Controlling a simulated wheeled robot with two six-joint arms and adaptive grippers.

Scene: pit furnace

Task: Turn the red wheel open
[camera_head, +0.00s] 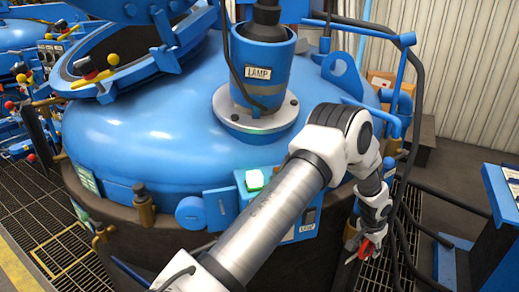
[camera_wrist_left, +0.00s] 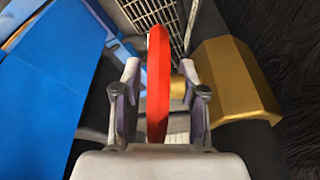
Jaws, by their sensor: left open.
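The red wheel (camera_wrist_left: 158,85) shows edge-on in the left wrist view, as an upright red strip. My left gripper (camera_wrist_left: 161,100) is open, with one finger on each side of the wheel and a visible gap to each. In the head view the wheel (camera_head: 369,249) is a small red patch low at the right, partly hidden by my left gripper (camera_head: 360,248). My left arm reaches across from the bottom left. My right gripper is not in view.
A large blue furnace lid (camera_head: 150,110) fills the middle, with a cylinder marked LAMP (camera_head: 262,72) on top. A green-lit box (camera_head: 254,180) sits at its front. Black cables (camera_head: 398,225) hang close beside my gripper. A brass-coloured part (camera_wrist_left: 235,80) lies right of the fingers.

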